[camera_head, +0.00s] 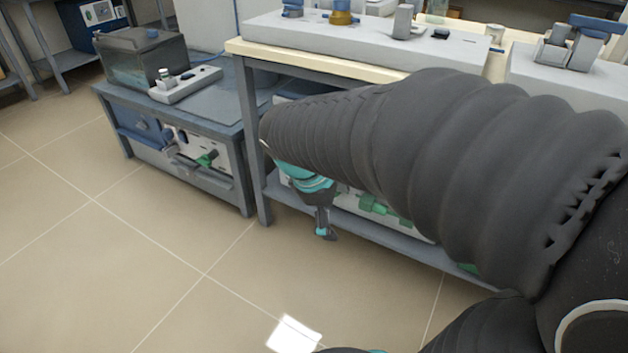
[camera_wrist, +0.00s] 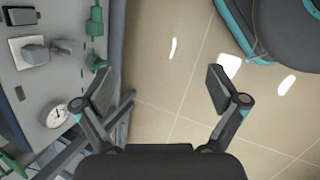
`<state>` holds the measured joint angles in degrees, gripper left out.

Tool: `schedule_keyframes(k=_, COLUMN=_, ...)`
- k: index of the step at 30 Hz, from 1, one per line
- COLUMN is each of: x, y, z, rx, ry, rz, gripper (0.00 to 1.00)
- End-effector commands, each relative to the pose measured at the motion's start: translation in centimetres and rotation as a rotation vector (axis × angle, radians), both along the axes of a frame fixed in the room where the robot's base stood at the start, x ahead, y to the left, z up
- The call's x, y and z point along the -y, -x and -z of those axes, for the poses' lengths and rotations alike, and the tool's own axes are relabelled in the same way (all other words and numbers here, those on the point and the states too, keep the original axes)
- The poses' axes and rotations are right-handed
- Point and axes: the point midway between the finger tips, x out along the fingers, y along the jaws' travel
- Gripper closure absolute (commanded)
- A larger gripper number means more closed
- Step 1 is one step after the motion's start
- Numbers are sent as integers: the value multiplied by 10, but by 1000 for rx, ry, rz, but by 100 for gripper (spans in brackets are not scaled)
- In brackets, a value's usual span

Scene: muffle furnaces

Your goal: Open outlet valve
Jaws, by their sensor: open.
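My gripper (camera_wrist: 158,88) is open and empty in the wrist view, with bare floor between its fingers. A green valve fitting (camera_wrist: 95,25) on a pale panel (camera_wrist: 48,85) is at the upper left, with its lower green part close to the left finger's tip; I cannot tell whether they touch. In the head view my gripper (camera_head: 325,230) hangs beside the lower shelf, under my arm. A green valve fitting (camera_head: 378,207) shows on the unit on that shelf, partly hidden by my arm. Which fitting is the outlet valve is not clear.
A round gauge (camera_wrist: 54,115) and a grey knob (camera_wrist: 50,51) sit on the panel. In the head view, another unit with a green valve (camera_head: 206,160) stands on the left under a low table (camera_head: 225,100). The floor (camera_head: 130,250) in front is clear.

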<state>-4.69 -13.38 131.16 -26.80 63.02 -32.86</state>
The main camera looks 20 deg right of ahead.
Motion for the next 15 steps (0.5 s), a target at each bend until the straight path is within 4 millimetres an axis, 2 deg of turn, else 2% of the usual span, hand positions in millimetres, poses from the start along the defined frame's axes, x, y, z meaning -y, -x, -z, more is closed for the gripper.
schedule_keyframes(k=1, x=5, y=-11, z=12, rx=-72, ry=49, rz=-69, gripper=4)
schedule_keyframes(k=9, x=30, y=-70, z=55, rx=-467, ry=308, rz=-465, gripper=4)
schedule_keyframes(k=15, x=41, y=-119, z=93, rx=-786, ry=477, rz=-740, gripper=4)
